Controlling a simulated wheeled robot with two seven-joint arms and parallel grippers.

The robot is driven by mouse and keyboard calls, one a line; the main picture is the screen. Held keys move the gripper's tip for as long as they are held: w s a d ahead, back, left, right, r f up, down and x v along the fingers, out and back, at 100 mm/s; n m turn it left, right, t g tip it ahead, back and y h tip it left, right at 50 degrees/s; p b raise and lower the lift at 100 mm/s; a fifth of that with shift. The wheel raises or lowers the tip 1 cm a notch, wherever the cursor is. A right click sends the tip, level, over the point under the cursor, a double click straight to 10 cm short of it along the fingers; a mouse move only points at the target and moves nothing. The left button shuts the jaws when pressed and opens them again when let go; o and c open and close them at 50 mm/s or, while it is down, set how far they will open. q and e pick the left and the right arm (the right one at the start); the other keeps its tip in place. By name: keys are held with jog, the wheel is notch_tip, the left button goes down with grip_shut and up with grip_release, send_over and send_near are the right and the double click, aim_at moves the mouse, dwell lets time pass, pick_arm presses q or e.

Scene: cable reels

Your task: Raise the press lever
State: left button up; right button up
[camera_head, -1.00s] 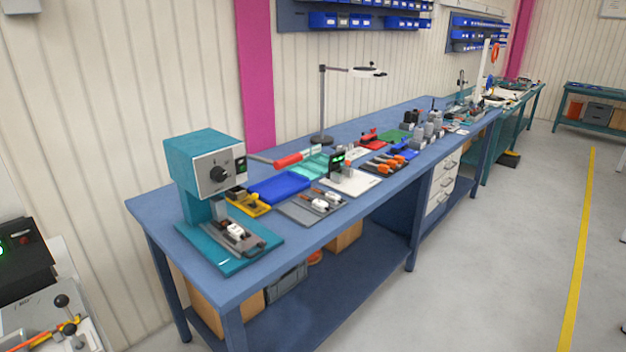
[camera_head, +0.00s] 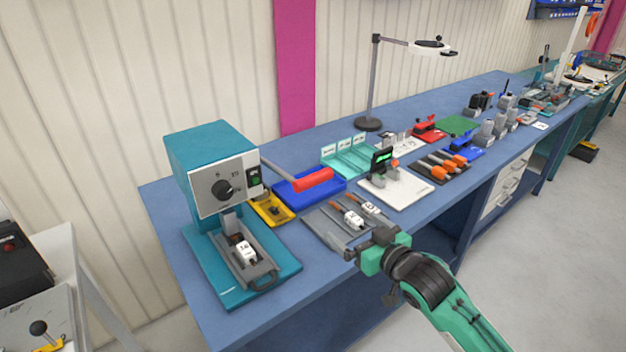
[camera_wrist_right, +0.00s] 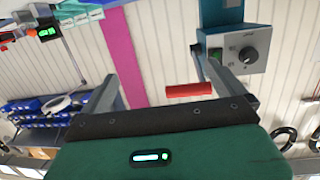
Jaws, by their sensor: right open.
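The teal press (camera_head: 212,165) stands at the near left end of the blue bench, with a dial on its grey front. Its lever ends in a red grip (camera_head: 313,179), which sticks out to the right of the press head. My right gripper (camera_head: 358,243) is open and empty, nearer to me and lower in the picture than the red grip, apart from it. In the right wrist view, which is upside down, the red grip (camera_wrist_right: 188,90) shows between the two spread fingers, beyond them. My left gripper is not in view.
A grey fixture (camera_head: 240,258) with a white part sits on the press base. A yellow tray (camera_head: 270,211), a blue tray (camera_head: 290,200) and a grey tray (camera_head: 328,228) lie beside the press. A magnifier lamp (camera_head: 374,90) stands behind. The bench's front edge is near my arm.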

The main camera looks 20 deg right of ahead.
jog(key=n+t+y, duration=0.1)
jog(key=y, duration=0.1)
send_near(316, 178)
jog(key=v, duration=0.3)
jog(key=p+x, duration=0.4)
jog(key=x, duration=0.8)
jog(key=shift+w+r, duration=0.15)
jog(key=shift+p+x, duration=0.35)
jog(key=shift+x, duration=0.5)
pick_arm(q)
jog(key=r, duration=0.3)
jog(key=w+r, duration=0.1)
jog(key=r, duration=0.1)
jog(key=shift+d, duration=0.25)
